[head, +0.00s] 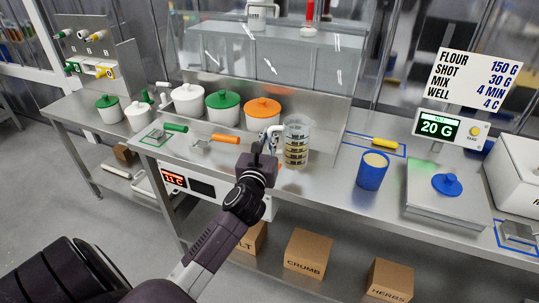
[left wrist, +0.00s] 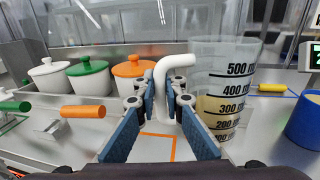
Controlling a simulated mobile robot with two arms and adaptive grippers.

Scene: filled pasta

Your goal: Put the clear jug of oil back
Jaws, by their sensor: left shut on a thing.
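The clear jug of oil (head: 296,142) is upright over the steel bench, with dark measuring marks and yellowish oil in its lower part. It also shows in the left wrist view (left wrist: 226,85), right of my fingers. My left gripper (head: 270,144) is at the jug's left side. In the left wrist view my left gripper (left wrist: 162,112) is shut on the jug's white handle (left wrist: 161,84), which stands between the blue finger pads. An orange outline (left wrist: 158,150) lies on the bench below the fingers. I cannot tell whether the jug's base touches the bench. My right gripper is not in view.
White pots with green (head: 222,103) and orange (head: 262,110) lids stand at the back left. An orange-handled tool (head: 225,138) lies left of the jug. A blue cup (head: 373,171) and a scale (head: 448,195) stand to the right. Boxes (head: 308,254) sit on the lower shelf.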

